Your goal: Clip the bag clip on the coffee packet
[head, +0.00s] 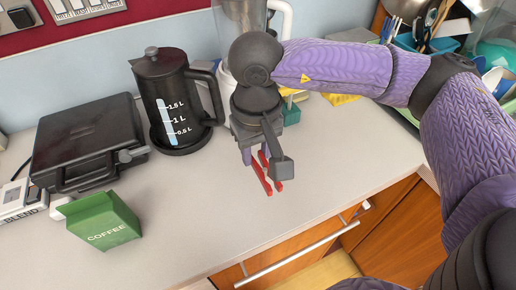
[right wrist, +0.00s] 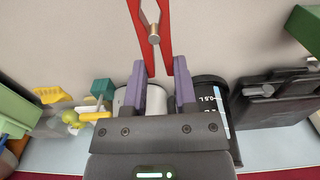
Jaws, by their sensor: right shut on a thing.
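The coffee packet (head: 104,222) is a green box-like bag with a folded top, standing on the counter at the left front. Part of a green thing, likely the same packet (right wrist: 306,28), shows at the right edge of the right wrist view. My right gripper (head: 256,152) is shut on the red bag clip (head: 262,176), above the counter and well to the right of the packet. In the right wrist view the clip (right wrist: 166,36) sticks out between the purple fingers (right wrist: 160,72), its metal spring visible. My left gripper is not in view.
A black kettle (head: 168,95) and a dark grill (head: 85,140) stand behind the packet. A blender (head: 228,20) is behind my right arm, and a dish rack (head: 420,45) at the back right. The counter between packet and clip is clear.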

